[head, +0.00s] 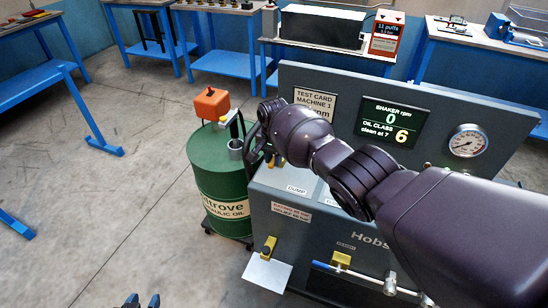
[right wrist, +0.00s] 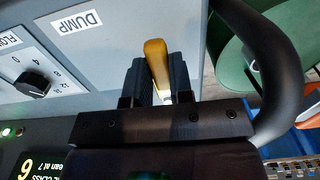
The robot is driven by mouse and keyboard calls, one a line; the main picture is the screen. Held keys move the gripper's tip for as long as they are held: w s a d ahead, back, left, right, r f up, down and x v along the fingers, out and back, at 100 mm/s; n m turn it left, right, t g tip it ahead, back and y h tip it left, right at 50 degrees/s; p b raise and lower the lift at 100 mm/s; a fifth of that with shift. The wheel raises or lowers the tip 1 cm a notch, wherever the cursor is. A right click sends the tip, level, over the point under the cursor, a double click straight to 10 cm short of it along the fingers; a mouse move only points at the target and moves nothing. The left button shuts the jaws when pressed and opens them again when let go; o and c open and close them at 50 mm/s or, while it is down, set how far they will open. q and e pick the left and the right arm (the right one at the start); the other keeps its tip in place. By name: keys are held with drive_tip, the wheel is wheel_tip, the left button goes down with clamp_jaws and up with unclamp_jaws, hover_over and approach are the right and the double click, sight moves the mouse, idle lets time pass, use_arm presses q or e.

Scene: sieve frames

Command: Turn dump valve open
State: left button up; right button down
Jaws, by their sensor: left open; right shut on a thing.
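The dump valve's yellow handle (right wrist: 157,62) stands between the dark fingers of my right gripper (right wrist: 157,85) in the right wrist view. The gripper is shut on it. A white DUMP label (right wrist: 77,23) is on the grey panel beside it; the label also shows in the head view (head: 297,189). In the head view my right arm reaches across the machine to its left end, and its wrist hides most of the valve. My left gripper (head: 142,301) shows only as two dark fingertips at the bottom edge, apart and empty.
The machine's display (head: 391,124) reads 0 rpm and oil class 6. A gauge (head: 467,141) is at right.

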drive_tip(key=c, duration=1)
unclamp_jaws()
drive_tip(key=shift+r, duration=0.1)
wheel_tip(320, 180, up, 11)
drive_tip(key=p, duration=0.2)
